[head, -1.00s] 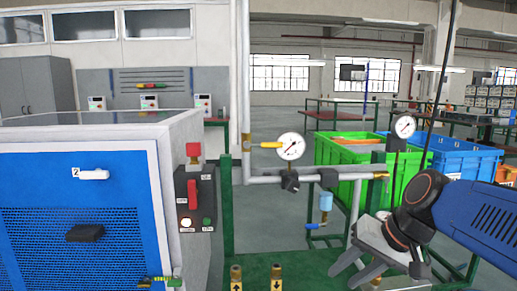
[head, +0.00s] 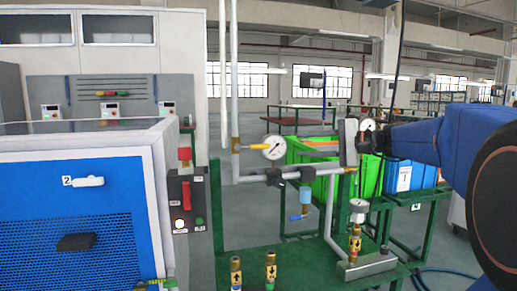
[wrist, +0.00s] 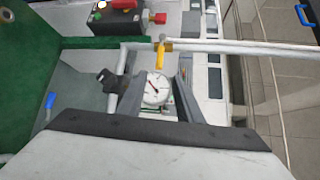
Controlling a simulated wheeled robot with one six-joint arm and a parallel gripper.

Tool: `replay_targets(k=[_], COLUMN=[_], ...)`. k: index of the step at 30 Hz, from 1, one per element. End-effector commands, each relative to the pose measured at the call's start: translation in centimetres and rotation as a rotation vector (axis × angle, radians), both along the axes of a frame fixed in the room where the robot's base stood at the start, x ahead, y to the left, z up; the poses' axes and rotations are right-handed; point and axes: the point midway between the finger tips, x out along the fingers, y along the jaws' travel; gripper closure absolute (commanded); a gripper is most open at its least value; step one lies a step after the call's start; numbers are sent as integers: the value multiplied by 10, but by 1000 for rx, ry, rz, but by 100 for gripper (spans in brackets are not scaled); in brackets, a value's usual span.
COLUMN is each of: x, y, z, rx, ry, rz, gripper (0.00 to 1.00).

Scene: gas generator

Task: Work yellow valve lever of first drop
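The yellow valve lever (head: 251,147) sits on the pipe at the left of a round white gauge (head: 273,147), pointing sideways toward it. In the wrist view the yellow lever (wrist: 160,58) shows just beyond a round gauge (wrist: 156,89), below a pale pipe. My gripper (wrist: 162,68) is open, with its grey fingers on either side of the gauge in that view and nothing visibly held. In the head view my gripper (head: 348,142) is to the right of the lever, apart from it and seen nearly edge-on.
A blue-fronted machine (head: 85,215) with a red switch box (head: 187,205) stands at the left. A blue lever (head: 296,217) hangs below the pipe. Brass fittings (head: 270,270) stand on the green frame. Green (head: 370,174) and blue bins (head: 412,174) are behind my arm.

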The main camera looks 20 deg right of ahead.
Motion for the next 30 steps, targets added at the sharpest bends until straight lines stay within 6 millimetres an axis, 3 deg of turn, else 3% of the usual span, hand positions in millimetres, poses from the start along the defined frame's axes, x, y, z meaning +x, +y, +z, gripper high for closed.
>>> replay_targets(k=[30], x=[98], y=[103], z=[-21], rx=[-1], ry=[3], rz=[4], gripper=[67])
